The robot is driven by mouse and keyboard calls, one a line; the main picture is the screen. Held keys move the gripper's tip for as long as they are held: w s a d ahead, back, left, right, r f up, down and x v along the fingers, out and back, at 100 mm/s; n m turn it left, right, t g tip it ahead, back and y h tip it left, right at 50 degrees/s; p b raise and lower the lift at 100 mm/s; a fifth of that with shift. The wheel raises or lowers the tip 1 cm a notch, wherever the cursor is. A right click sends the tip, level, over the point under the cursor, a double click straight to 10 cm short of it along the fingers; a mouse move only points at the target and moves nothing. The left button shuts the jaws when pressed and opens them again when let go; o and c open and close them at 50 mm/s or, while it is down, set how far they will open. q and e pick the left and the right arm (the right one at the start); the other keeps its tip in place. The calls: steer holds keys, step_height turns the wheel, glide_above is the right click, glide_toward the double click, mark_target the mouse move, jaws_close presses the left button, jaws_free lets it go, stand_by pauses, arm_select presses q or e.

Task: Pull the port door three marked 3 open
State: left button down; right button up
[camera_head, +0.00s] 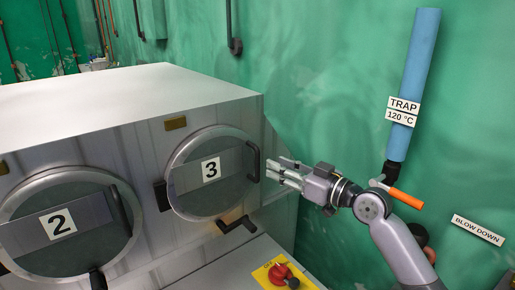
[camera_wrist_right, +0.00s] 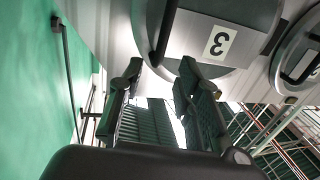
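Port door three (camera_head: 205,198) is a round metal-rimmed door with a dark window and a plate marked 3 (camera_head: 211,169). It looks closed against the machine front. Its dark vertical handle (camera_head: 253,162) is on the right side of the rim. My right gripper (camera_head: 279,174) is just right of the handle, its fingers pointing left at it. In the right wrist view the fingers (camera_wrist_right: 160,76) are apart and empty. The handle (camera_wrist_right: 165,32) shows there ahead of the gap between the fingertips, and the 3 plate (camera_wrist_right: 219,42) is upside down. My left gripper is not in view.
A dark lever (camera_head: 237,225) sticks out below door three. Door two (camera_head: 68,258) is to its left. A red knob on a yellow plate (camera_head: 267,279) is below. A blue pipe (camera_head: 415,70) with an orange-handled valve (camera_head: 406,199) stands right, near my arm, along the green wall.

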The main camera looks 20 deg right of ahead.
mark_target(257, 153)
steer(key=p+x, duration=0.2)
steer(key=x, duration=0.6)
jaws_close()
stand_by(0.7)
